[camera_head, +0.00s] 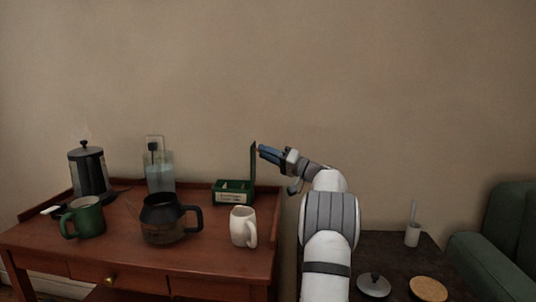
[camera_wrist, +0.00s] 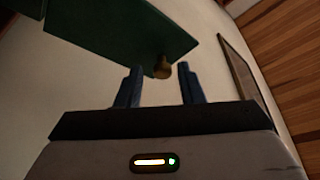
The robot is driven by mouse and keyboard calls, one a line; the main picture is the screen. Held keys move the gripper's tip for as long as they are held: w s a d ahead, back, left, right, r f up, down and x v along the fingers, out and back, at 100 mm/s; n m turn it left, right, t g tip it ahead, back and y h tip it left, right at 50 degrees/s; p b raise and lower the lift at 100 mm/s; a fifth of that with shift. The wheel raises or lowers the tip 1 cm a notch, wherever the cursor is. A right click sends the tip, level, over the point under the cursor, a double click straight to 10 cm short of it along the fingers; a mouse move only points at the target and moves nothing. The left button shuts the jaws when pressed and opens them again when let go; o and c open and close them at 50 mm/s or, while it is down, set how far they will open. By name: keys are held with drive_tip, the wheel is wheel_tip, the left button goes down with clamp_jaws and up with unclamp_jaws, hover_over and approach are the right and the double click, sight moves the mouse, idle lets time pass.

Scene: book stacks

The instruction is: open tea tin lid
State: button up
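The tea tin (camera_head: 233,191) is a green box with a pale label near the right rear of the red-brown desk. Its green lid (camera_head: 253,160) stands upright at the box's right side, so the tin is open. My gripper (camera_head: 266,152) is at the right of the lid, close to its upper part. In the wrist view, the lid (camera_wrist: 130,32) spans the top, with a brass knob (camera_wrist: 162,67) at its lower edge. The two blue fingers of my gripper (camera_wrist: 159,85) are apart, with the knob between or just beyond their tips. Contact cannot be told.
On the desk (camera_head: 120,250) stand a glass coffee pot (camera_head: 163,222), a green mug (camera_head: 84,218), a white mug (camera_head: 243,228), a French press (camera_head: 90,174) and a clear dispenser (camera_head: 160,175). A dark side table (camera_head: 395,255) and green armchair (camera_head: 505,245) are at right.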

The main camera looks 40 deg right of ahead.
drive_tip(key=shift+o, duration=0.4)
drive_tip(key=shift+r, duration=0.1)
drive_tip(key=p+v, duration=0.2)
drive_tip(key=v, duration=0.6)
drive_tip(key=shift+w+a, duration=0.1)
drive_tip(key=shift+a, duration=0.05)
